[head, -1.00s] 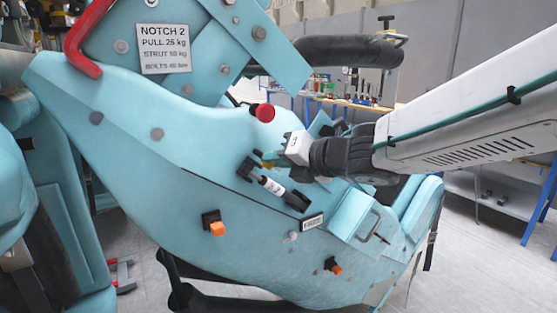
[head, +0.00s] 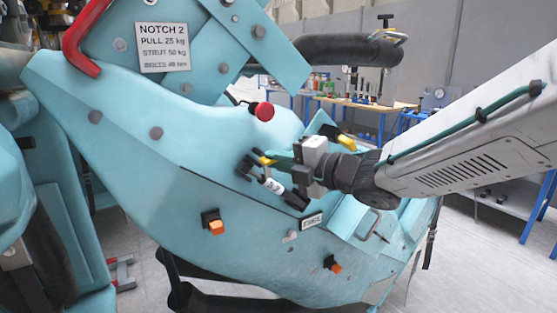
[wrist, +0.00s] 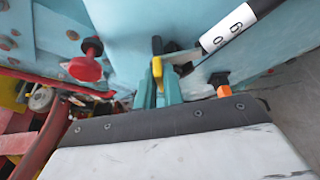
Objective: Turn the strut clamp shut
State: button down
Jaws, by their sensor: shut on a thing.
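The strut (head: 273,185), a black rod with a white marked band, lies slanted on the teal side panel (head: 150,200). A small yellow lever (head: 266,161) sits at its upper black end and looks like the clamp's handle. My gripper (head: 277,159) reaches in from the right with its teal fingers at this lever. In the wrist view the yellow lever (wrist: 157,66) stands between the fingertips (wrist: 158,92), and my gripper is shut on it. The strut's white band (wrist: 226,28) passes at the upper right. The clamp's body is largely hidden by the fingers.
A red knob (head: 264,112) protrudes above the clamp. Orange latches (head: 216,227) and (head: 333,265) sit lower on the panel. A wire handle (head: 376,225) sticks out at right. A black padded bar (head: 345,50) crosses above. Workbenches stand behind.

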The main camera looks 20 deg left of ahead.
jog(key=shift+f+m+t+y, duration=0.15)
jog(key=shift+m+t+y, duration=0.3)
jog(key=shift+m, duration=1.3)
jog(key=shift+f+m+t+y, duration=0.15)
jog(key=shift+m+t+y, duration=0.35)
jog(key=shift+m, duration=1.2)
jog(key=shift+f+m+t+y, duration=0.15)
jog(key=shift+m+t+y, duration=0.3)
jog(key=shift+m, duration=1.3)
jog(key=c, duration=1.5)
grip_release()
jog(key=shift+s, duration=0.1)
jog(key=v, duration=0.7)
jog(key=shift+s+d+f, duration=0.1)
jog(key=shift+d+f, duration=0.05)
jog(key=shift+d, duration=0.15)
